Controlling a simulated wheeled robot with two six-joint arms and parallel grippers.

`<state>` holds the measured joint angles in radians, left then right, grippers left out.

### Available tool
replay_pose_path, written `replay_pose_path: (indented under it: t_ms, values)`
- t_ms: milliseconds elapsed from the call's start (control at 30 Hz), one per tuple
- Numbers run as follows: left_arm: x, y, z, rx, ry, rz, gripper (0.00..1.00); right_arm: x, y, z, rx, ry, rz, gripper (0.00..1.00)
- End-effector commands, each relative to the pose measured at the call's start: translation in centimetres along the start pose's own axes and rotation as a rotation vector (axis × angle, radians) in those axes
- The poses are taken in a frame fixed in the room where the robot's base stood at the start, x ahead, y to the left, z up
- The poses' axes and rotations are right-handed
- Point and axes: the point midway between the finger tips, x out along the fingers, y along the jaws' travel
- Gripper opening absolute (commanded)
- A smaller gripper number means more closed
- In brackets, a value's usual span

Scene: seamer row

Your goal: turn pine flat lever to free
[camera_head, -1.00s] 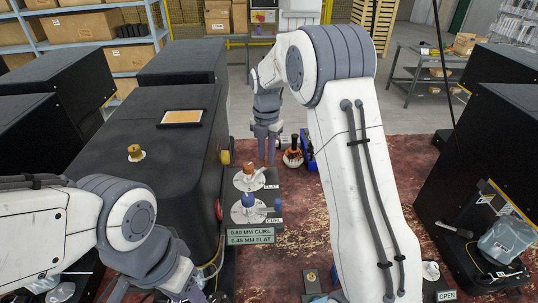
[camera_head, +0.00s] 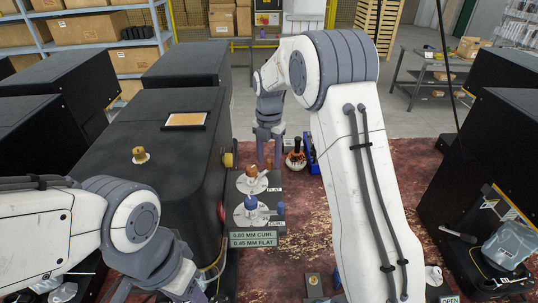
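The flat lever is at a pale round dial (camera_head: 251,184) marked FLAT, with an orange-brown knob (camera_head: 252,171) on top. The dial stands beside the black machine's right side, behind a similar CURL dial (camera_head: 250,216) with a blue knob. My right gripper (camera_head: 269,164) points down just behind and right of the FLAT dial. Its two fingers are apart with nothing between them, and it looks clear of the knob. My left gripper (camera_head: 195,293) is at the bottom edge, partly cut off, so its fingers cannot be judged.
A label plate (camera_head: 253,239) reads 0.80 MM CURL and 0.45 MM FLAT. A white-and-orange pot with a dark handle (camera_head: 295,157) and a blue holder (camera_head: 312,158) stand right of my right gripper. Black machines (camera_head: 150,150) flank the worn red bench (camera_head: 295,215). My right forearm hides part of it.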

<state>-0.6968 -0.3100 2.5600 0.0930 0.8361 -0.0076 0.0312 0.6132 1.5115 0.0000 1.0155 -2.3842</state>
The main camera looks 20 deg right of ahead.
Motion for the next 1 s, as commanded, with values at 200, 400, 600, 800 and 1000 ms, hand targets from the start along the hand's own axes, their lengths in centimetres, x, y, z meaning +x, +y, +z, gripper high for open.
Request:
replay_pose_path:
  t_ms: [200,400,600,800,1000]
  values:
    - [1.1,-0.1,0.1,0.001,0.0,0.0,0.5,-1.9,0.1,0.1,0.0,-0.004,0.004,0.53]
    - [2.3,-0.2,0.1,0.0,0.0,0.0,0.5,-6.0,0.1,0.1,0.0,-0.005,0.005,0.53]
    - [2.8,-0.2,0.1,-0.001,0.0,0.0,0.5,-9.3,0.1,0.1,0.0,-0.003,0.003,0.53]
    - [2.9,-0.2,0.1,-0.001,0.0,0.0,0.5,-10.5,0.0,0.0,0.0,-0.002,0.002,0.53]
    - [2.8,-0.2,0.1,-0.001,0.0,0.0,0.5,-10.5,0.0,0.0,0.0,-0.001,0.001,0.53]
